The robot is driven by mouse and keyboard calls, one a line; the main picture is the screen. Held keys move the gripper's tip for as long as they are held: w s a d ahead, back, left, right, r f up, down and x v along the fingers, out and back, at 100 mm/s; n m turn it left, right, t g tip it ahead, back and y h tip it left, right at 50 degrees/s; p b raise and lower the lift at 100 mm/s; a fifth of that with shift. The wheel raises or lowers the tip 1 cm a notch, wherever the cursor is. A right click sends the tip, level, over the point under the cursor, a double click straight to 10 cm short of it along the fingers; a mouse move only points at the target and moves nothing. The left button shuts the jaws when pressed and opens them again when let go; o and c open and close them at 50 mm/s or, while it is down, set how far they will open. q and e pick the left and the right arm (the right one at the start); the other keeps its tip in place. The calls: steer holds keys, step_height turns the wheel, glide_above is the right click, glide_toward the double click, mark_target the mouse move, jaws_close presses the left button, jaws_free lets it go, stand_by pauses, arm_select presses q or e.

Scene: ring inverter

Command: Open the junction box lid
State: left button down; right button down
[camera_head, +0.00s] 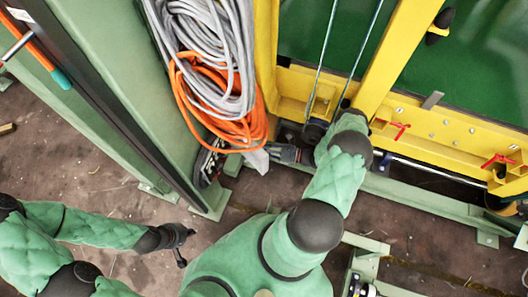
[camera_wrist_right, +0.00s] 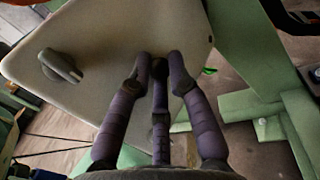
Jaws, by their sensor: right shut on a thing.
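The junction box lid (camera_wrist_right: 100,60) is a pale beige panel filling the left and middle of the right wrist view. A grey knob (camera_wrist_right: 60,66) sticks out near its left edge. The box shows only as a small pale patch (camera_head: 257,160) in the head view. My right gripper (camera_wrist_right: 160,66) has its purple-grey fingers drawn together at the lid's face, shut on some part of it; the fingers hide exactly what they hold. It also shows in the head view (camera_head: 286,154), beside the box. My left gripper (camera_head: 183,246) hangs over the floor at lower left, its dark fingers apart and empty.
Grey and orange cables (camera_head: 215,85) hang on a green pillar (camera_head: 130,70) just above the box. A yellow frame (camera_head: 440,122) with red clamps stands to the right. A green beam (camera_head: 425,196) runs low along it. Floor (camera_head: 110,215) is free around my left gripper.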

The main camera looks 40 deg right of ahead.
mark_target(251, 147)
steer(key=shift+w+a+f, duration=0.1)
steer(key=shift+w+a, duration=0.15)
steer(key=shift+a, duration=0.15)
steer(key=c, duration=1.2)
jaws_free()
steer(key=shift+o, duration=0.3)
steer(key=shift+w+a, duration=0.2)
steer(key=shift+w, duration=0.05)
steer(key=shift+s+d, duration=0.1)
steer(key=shift+r, duration=0.45)
step_height(251, 147, up, 9)
steer(key=shift+r, duration=0.1)
